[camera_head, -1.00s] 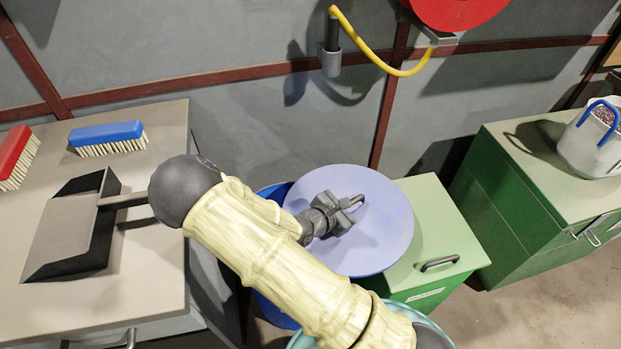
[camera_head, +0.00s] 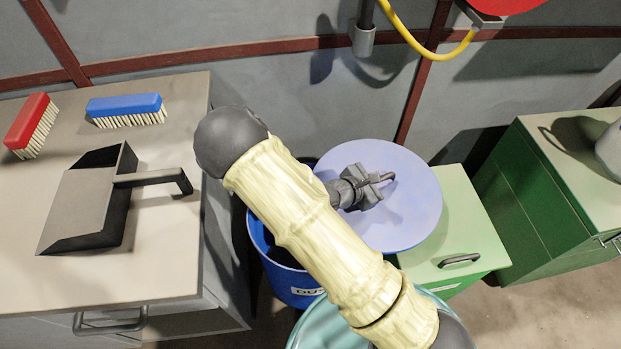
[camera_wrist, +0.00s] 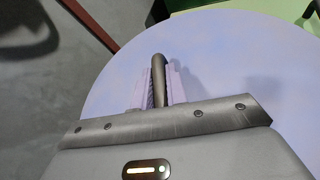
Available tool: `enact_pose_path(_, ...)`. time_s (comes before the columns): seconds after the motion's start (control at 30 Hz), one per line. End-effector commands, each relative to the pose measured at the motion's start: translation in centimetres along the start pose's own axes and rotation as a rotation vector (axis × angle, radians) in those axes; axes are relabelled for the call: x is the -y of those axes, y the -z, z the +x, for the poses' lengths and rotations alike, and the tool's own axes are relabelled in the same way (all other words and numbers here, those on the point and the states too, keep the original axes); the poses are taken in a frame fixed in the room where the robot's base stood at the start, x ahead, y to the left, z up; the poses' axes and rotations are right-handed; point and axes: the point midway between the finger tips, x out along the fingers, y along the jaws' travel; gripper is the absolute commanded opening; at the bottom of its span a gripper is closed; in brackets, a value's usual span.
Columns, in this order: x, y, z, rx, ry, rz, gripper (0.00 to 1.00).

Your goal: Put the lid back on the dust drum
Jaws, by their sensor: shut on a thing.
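The lid is a round pale lilac-blue disc (camera_head: 412,222) with a dark bar handle. My gripper (camera_head: 384,180) is shut on that handle. In the wrist view the handle (camera_wrist: 159,68) stands between my two fingers, with the lid (camera_wrist: 230,50) spread out around them. The dust drum is a blue open-topped drum (camera_head: 290,287) with a partly hidden label, below and to the left of the lid. The lid overlaps the drum's right side and the green cabinet beside it. My arm hides part of the drum's opening. I cannot tell the lid's exact height.
A green cabinet (camera_head: 465,225) stands right of the drum, and a teal round container (camera_head: 320,325) in front. A grey bench (camera_head: 180,250) at left holds a dustpan (camera_head: 85,205), a blue brush (camera_head: 125,107) and a red brush (camera_head: 30,122). Another green cabinet (camera_head: 540,190) is farther right.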

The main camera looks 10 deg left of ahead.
Motion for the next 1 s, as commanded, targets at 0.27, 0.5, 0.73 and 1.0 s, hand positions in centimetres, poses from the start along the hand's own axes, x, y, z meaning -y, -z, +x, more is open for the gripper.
enact_pose_path(0.27,-6.2,3.1,-9.0,-0.017,-0.053,-0.01,0.0)
enact_pose_path(0.5,-7.5,4.4,-16.1,-0.008,-0.035,-0.013,0.0)
enact_pose_path(0.73,-7.4,4.5,-16.9,-0.005,-0.029,-0.013,0.0)
enact_pose_path(1.0,-7.4,4.6,-16.8,-0.005,-0.029,-0.012,0.0)
